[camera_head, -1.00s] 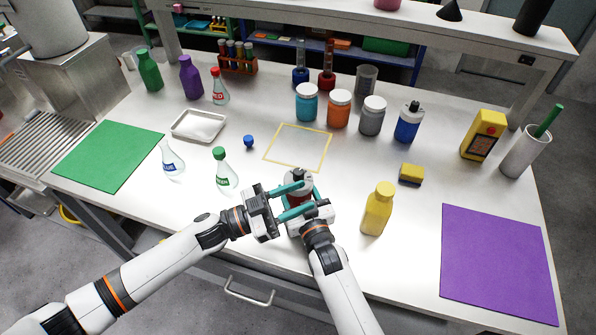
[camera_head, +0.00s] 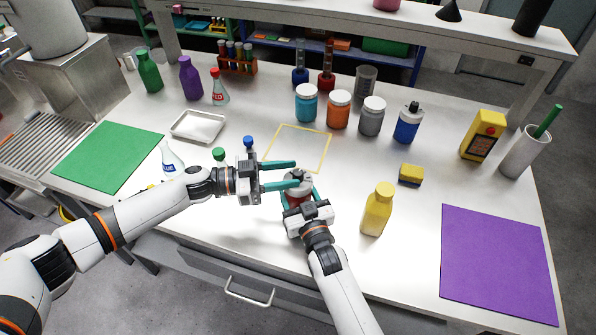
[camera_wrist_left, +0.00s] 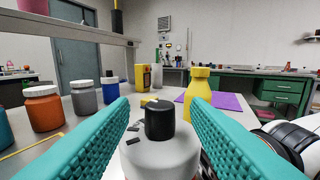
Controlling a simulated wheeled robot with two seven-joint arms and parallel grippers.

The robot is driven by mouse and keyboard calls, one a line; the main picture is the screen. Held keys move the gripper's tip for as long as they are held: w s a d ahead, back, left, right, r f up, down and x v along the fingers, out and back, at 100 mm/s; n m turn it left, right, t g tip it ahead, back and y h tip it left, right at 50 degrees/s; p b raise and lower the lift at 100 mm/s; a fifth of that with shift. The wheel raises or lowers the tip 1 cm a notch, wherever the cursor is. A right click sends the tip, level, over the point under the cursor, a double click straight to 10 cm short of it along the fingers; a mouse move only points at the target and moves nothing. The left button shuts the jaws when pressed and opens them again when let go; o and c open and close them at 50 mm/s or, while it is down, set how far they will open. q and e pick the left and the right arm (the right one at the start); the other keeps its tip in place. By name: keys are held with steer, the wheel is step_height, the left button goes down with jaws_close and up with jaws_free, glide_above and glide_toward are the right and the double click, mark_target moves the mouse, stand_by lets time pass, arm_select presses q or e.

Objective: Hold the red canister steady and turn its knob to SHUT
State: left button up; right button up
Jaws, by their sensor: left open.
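The red canister (camera_head: 294,201) stands upright near the front edge of the table, with a pale grey top and a dark knob. My right gripper (camera_head: 300,193) is closed around its body from the front. My left gripper (camera_head: 297,174) is open at the canister's top, coming from the left. In the left wrist view, the black knob (camera_wrist_left: 160,119) stands on the pale canister top (camera_wrist_left: 160,155) between the two separated teal fingers, with clear gaps on both sides. Small dark marks lie on the top beside the knob; I cannot read them.
A yellow bottle (camera_head: 377,210) stands just right of the canister. Flasks, one with a green cap (camera_head: 218,153), stand behind my left arm. Several jars (camera_head: 338,110) stand farther back. A yellow-outlined square (camera_head: 328,150) beyond the canister is empty.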

mark_target(298, 172)
arm_select(q)
steer(key=shift+w+d, duration=0.15)
steer(key=shift+d, duration=0.65)
steer(key=shift+w+d, duration=0.1)
steer(key=shift+d, duration=0.65)
steer(key=shift+c, duration=0.2)
jaws_close()
steer(key=shift+s+n+t, duration=0.1)
steer(key=shift+n+t, duration=0.7)
steer(key=shift+t, duration=0.3)
steer(key=shift+n+t+y, duration=1.2)
steer(key=shift+n+t, duration=0.2)
steer(key=shift+t, duration=0.7)
steer(key=shift+o, duration=0.2)
jaws_free()
